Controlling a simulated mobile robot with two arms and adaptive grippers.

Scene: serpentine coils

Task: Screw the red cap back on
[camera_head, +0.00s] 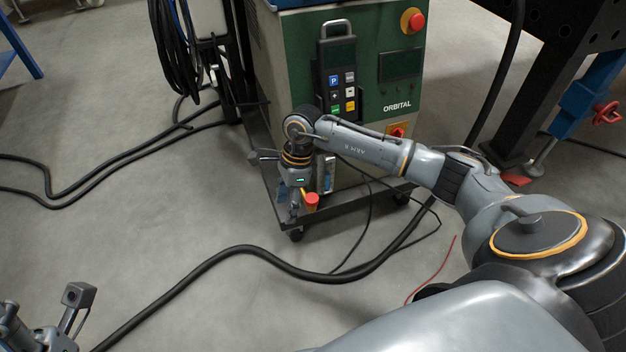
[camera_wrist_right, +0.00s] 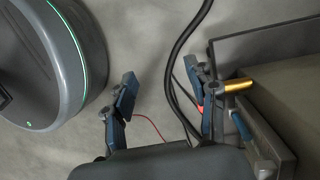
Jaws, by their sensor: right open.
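The red cap (camera_head: 311,201) shows in the head view low at the front of the green machine's trolley. My right gripper (camera_head: 290,205) points down just left of it. In the right wrist view my right gripper (camera_wrist_right: 160,92) has its two fingers apart with only floor and cables between them. A small red patch (camera_wrist_right: 200,109) shows behind its right-hand finger; I cannot tell whether it is the cap. A brass-coloured cylinder (camera_wrist_right: 238,86) sticks out beside that finger. My left gripper (camera_head: 45,320) is partly in the head view's lower left corner, its jaw state unclear.
The green machine (camera_head: 350,75) with a keypad pendant (camera_head: 338,75) stands on a dark wheeled trolley (camera_head: 365,203). A thick black cable (camera_head: 240,252) crosses the floor in front. A thin red wire (camera_head: 433,270) lies at right. Floor to the left is mostly clear.

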